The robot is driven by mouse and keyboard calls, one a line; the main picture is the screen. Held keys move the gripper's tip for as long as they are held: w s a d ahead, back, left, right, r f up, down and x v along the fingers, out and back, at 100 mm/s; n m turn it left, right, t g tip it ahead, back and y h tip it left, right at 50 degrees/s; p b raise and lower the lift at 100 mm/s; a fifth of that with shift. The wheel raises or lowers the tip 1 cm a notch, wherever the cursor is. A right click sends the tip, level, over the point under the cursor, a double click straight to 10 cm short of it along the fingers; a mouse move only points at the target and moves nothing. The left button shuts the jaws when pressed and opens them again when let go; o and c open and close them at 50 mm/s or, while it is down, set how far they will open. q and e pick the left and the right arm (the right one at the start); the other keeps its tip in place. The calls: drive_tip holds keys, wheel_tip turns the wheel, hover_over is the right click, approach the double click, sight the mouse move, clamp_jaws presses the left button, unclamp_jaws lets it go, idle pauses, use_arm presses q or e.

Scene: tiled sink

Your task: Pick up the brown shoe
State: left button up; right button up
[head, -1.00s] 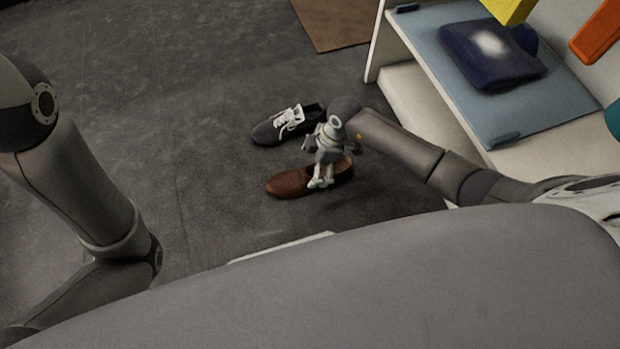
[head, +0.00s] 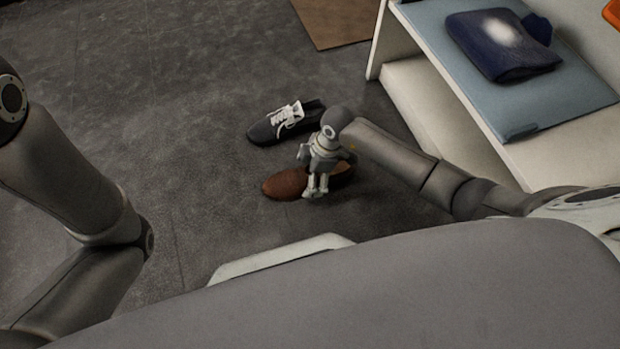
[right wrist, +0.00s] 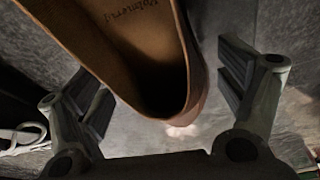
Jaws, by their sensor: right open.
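The brown shoe (head: 286,184) lies on the dark floor in the middle of the head view, toe to the left. My right gripper (head: 315,193) is just over its middle and hides part of it. In the right wrist view the shoe's open heel end (right wrist: 165,70) reaches between the two spread fingers of my right gripper (right wrist: 160,100), with a gap on each side. My right gripper is open and holds nothing. My left arm shows at the left of the head view, but its gripper is out of view.
A black shoe with white laces (head: 285,123) lies just behind the brown shoe. A white shelf unit (head: 440,120) with a blue board (head: 540,100) and folded dark blue cloth (head: 500,45) stands at the right. A brown mat (head: 340,20) lies at the back. Floor at left is clear.

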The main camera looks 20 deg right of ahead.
drive_tip(key=shift+r, duration=0.1)
drive_tip(key=c, duration=1.3)
drive_tip(key=shift+w+r, duration=0.1)
